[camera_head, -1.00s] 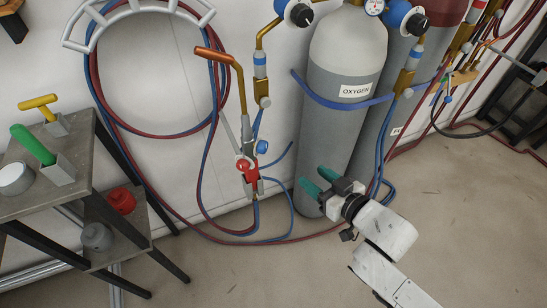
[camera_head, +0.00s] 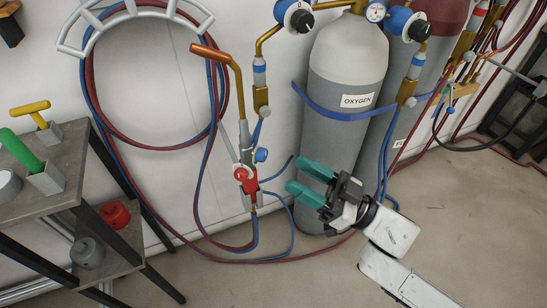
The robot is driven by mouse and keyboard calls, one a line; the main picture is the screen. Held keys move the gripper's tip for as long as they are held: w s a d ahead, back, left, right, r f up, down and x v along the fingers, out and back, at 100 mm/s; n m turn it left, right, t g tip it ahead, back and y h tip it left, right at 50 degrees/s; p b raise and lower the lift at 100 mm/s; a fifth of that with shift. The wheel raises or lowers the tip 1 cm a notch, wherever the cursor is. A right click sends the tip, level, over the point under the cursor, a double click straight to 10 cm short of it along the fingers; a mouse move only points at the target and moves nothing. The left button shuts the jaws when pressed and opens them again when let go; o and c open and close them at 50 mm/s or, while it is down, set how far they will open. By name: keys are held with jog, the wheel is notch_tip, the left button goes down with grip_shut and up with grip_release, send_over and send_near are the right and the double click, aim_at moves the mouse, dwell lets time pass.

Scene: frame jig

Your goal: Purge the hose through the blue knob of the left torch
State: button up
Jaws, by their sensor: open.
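The left torch (camera_head: 242,115) hangs upright against the white wall, with a copper tip and brass neck at its top. Its blue knob (camera_head: 261,155) sticks out on the right side, and its red knob (camera_head: 240,173) faces me just below and to the left. My gripper (camera_head: 297,176) has teal fingers, open and empty, pointing left toward the blue knob. A gap shows between the fingertips and the knob. The fingers overlap the lower part of the oxygen cylinder in the picture. A blue and a red hose (camera_head: 205,165) loop beside and below the torch.
The grey oxygen cylinder (camera_head: 335,130) stands behind my gripper, with another cylinder to its right. A second torch station (camera_head: 455,90) is at the far right. A grey table (camera_head: 75,160) with green and yellow handled tools stands at left. The front floor is clear.

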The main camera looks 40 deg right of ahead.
aim_at(266, 156)
jog(key=x, duration=0.6)
jog(key=shift+w+a+r+p, duration=0.1)
jog(key=shift+w+a+p, duration=0.1)
jog(key=shift+w+p, duration=0.15)
jog(key=shift+c, duration=0.3)
grip_shut()
